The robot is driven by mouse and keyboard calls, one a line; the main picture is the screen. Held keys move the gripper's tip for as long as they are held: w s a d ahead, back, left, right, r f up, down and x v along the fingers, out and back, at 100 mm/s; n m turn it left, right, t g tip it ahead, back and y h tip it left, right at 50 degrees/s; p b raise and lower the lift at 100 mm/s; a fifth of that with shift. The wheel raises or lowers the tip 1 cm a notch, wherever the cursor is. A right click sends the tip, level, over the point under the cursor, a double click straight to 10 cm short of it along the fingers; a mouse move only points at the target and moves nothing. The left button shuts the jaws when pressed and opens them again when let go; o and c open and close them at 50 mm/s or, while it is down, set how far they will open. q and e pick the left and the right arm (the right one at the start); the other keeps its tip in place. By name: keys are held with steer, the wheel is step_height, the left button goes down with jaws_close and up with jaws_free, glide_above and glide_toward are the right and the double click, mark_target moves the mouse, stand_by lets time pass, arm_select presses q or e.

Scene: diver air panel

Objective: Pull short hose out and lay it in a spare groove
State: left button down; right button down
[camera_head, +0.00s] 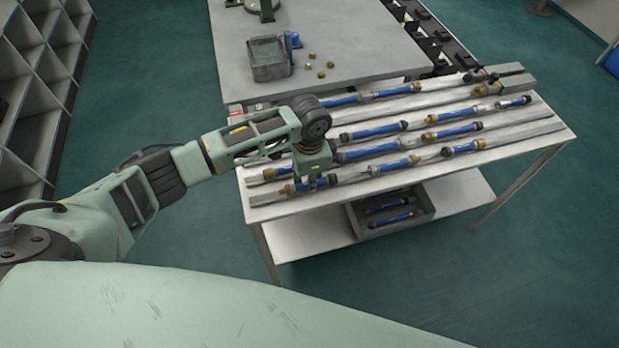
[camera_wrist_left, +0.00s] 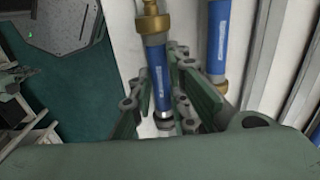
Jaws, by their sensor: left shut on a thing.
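My left gripper (camera_head: 313,180) is low over the front left of the grooved rack (camera_head: 440,166). It is shut on a short blue hose, which in the left wrist view (camera_wrist_left: 160,75) lies between the fingers (camera_wrist_left: 157,102). The brass end (camera_head: 288,189) shows beside the gripper in the head view. I cannot tell whether the hose is clear of its groove. A second blue hose (camera_wrist_left: 218,45) lies parallel in the left wrist view. My right gripper is not in view.
Several other blue hoses, such as one at the back (camera_head: 389,91), lie along the rack. A grey bin (camera_head: 365,232) with hoses sits on the lower shelf. A metal basket (camera_head: 270,60) and brass fittings (camera_head: 322,74) are on the table behind. Bare groove stretches show at the front right.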

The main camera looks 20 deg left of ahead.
arm_select(q)
steer(key=c, duration=1.7)
jaws_free()
steer(key=shift+c, duration=0.2)
steer(key=shift+o, duration=0.8)
step_height(320, 180, up, 12)
steer(key=s+d+f+n+t+h, duration=0.1)
steer(key=s+d+f+h, duration=0.1)
steer(key=s+d+f, duration=0.3)
steer(key=s+d+f+n+t+h, duration=0.1)
steer(key=s+d+f+n, duration=0.1)
steer(key=s, duration=0.5)
steer(key=s+a+n+t+y, duration=0.25)
steer(key=s+a+n, duration=0.35)
steer(key=s+a, duration=0.7)
step_height(320, 180, down, 28)
steer(key=d+g+b, duration=0.1)
steer(key=g, duration=0.1)
steer(key=s+a+f+g+b, duration=0.1)
steer(key=s+a+f, duration=0.2)
steer(key=s+f, duration=1.4)
steer(key=shift+s+f, duration=0.2)
steer(key=shift+s, duration=0.2)
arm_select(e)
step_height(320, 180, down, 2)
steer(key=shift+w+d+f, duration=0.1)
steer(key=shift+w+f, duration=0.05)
